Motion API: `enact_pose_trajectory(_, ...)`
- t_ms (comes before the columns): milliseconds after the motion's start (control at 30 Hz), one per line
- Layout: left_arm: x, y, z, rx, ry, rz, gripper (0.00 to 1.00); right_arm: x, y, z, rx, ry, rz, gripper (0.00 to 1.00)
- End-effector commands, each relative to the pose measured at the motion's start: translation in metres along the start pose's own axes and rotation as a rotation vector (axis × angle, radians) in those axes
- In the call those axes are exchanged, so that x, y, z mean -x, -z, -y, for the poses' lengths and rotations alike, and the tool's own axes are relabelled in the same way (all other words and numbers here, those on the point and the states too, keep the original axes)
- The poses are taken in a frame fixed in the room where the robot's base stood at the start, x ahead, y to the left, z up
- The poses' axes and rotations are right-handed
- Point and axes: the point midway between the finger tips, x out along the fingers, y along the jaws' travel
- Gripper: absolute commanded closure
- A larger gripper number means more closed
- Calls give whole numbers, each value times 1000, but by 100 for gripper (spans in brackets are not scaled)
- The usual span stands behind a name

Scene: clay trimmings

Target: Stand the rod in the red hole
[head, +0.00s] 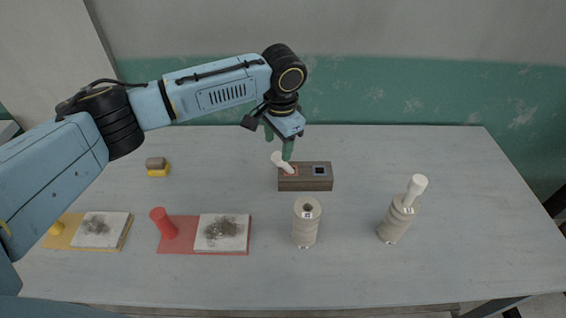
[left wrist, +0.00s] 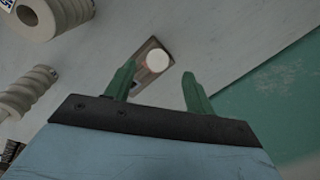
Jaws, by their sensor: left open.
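The brown block (head: 305,184) stands at the middle of the table, with a red-edged hole (head: 290,171) on its left and a blue-edged dark hole on its right. The white rod (head: 281,162) leans up and left from the red hole; its lower end is at the hole, but I cannot tell how deep. My left gripper (head: 279,149) is open, just above and behind the rod. In the left wrist view the rod's round end (left wrist: 157,61) shows between the spread green fingers, nearer the left one, with no visible grip. My right gripper is not in view.
A ribbed beige spool (head: 305,230) stands in front of the block. A red board (head: 200,251) and a yellow board (head: 62,240) lie front left. A small yellow-grey block (head: 157,167) lies behind. The far right is clear.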

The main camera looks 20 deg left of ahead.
Motion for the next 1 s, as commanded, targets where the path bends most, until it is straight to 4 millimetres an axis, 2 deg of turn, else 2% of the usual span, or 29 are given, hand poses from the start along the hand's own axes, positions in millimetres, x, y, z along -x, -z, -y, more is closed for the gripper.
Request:
enact_pose_trajectory(167,-11,1,-1,0,0,0,46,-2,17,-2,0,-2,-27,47)
enact_pose_trajectory(300,-32,2,-4,-1,0,0,46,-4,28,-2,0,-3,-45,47)
enact_pose_trajectory(500,-56,2,-6,0,-1,0,46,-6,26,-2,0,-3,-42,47)
enact_pose_trajectory(767,-59,2,-5,-1,0,-1,46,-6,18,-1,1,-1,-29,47)
enact_pose_trajectory(1000,-59,2,-5,-1,0,-1,75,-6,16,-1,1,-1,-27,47)
